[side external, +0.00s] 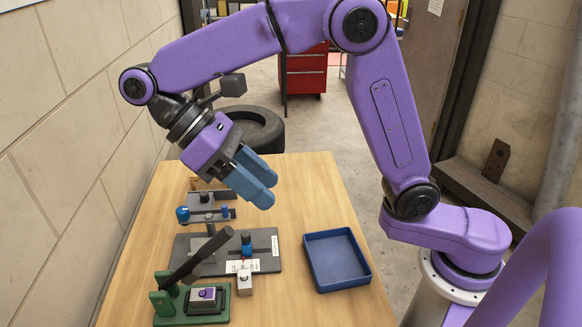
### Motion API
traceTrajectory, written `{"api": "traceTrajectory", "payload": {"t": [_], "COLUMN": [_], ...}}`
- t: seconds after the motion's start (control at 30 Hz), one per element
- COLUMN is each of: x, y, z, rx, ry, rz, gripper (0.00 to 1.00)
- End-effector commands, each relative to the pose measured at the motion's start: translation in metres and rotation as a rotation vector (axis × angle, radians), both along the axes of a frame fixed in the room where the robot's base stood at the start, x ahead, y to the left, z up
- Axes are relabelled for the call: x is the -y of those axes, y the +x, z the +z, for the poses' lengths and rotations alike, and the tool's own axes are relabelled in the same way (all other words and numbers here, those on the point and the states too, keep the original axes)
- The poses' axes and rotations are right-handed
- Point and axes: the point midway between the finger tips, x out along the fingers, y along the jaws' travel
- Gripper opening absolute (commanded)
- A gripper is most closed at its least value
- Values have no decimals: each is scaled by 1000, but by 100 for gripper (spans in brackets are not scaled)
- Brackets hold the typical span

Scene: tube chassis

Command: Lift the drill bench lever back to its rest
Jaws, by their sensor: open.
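A long black lever (213,245) sits on a green bench fixture (164,308) at the near left of the table. It slants up and to the right from the green bracket, with its free end raised over the dark plate. A small grey block with a purple top (207,294) sits on the green base below the lever. My gripper (267,191) has blue fingers, is open with nothing visible between them, and hangs well above the table. It is apart from the lever, up and to the right of it.
A dark grey plate (266,256) with a blue-knobbed fitting (246,243) lies behind the green fixture. A grey fixture with blue ends (204,213) stands farther back. A blue tray (337,232) lies at right. The wooden table (313,190) is bare at the back right.

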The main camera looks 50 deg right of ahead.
Motion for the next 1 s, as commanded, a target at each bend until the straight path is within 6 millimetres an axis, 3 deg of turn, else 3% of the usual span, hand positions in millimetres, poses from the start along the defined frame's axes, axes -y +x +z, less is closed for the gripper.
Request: {"api": "traceTrajectory", "payload": {"t": [0.3,0.77,0.9,1.0], "x": [24,29,30,34], "y": [-30,-37,-34,-27], "z": [17,21,16,0], "rx": [1,0,-21,-89], "ry": [2,0,-16,-68], "rz": [0,0,-38,-155], "gripper": [48,48,3,0]}}
